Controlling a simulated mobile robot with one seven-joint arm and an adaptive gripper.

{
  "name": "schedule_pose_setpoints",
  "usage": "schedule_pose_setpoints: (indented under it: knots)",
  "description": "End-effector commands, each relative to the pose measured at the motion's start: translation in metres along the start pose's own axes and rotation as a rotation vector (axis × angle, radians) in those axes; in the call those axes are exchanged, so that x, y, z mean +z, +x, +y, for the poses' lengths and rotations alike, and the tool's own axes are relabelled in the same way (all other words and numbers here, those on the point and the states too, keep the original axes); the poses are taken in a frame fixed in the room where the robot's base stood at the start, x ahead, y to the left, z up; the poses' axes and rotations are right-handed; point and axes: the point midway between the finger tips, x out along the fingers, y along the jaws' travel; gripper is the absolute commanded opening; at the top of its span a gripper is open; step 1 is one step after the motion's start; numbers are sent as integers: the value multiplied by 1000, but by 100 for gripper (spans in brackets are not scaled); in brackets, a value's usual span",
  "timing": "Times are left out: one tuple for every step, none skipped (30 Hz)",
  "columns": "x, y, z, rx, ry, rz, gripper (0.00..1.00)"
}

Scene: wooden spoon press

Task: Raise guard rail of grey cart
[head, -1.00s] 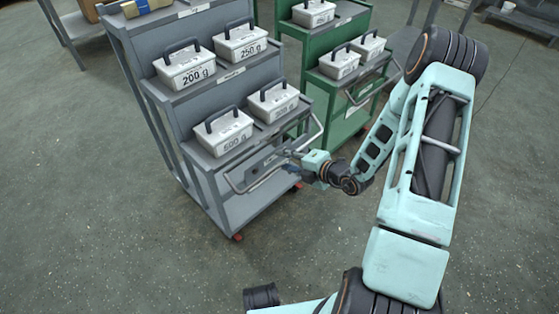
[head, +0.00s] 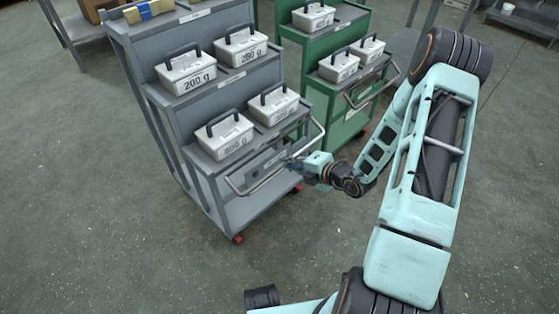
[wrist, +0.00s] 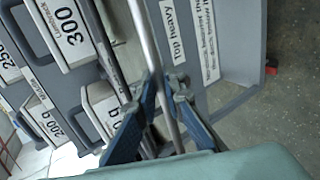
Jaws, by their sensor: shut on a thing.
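The grey cart (head: 243,208) stands left of centre in the head view. Its guard rail (head: 240,188) is a thin metal bar running along the front of the lower box shelf, standing out from the cart. My gripper (head: 291,162) is at the right part of this rail. In the wrist view the rail (wrist: 143,32) runs down between the blue fingers, and my gripper (wrist: 163,88) is shut on it. The exact contact is partly hidden by the fingers.
White boxes with dark handles, such as the 200 g box (head: 187,73), sit on the cart's shelves. A green cart (head: 318,95) with a similar rail stands close on the right. The floor (head: 110,240) in front is clear.

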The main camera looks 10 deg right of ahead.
Motion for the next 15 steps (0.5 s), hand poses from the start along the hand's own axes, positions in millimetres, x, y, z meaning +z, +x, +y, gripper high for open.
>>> schedule_pose_setpoints:
  knots:
    - [0, -4, -1, -7, 3, -1, 1]
    - [0, -4, -1, -7, 3, -1, 1]
    - [0, -4, -1, -7, 3, -1, 1]
    - [0, -5, 0, -7, 3, -1, 1]
    - [0, -5, 0, -7, 3, -1, 1]
    - [0, -6, 2, -6, 2, -1, 1]
    - [0, -7, 4, -6, 2, -1, 1]
    - [0, -8, 5, -6, 2, -1, 1]
    - [0, -10, 8, -6, 2, -1, 1]
    - [0, -11, 10, -5, 2, -1, 1]
    - [0, -13, 12, -5, 2, -1, 1]
    - [0, -14, 14, -4, 2, -1, 1]
    - [1, -16, 16, -4, 1, -1, 1]
    - [1, -17, 18, -3, 1, -1, 1]
    - [1, -18, 20, -3, 1, -1, 1]
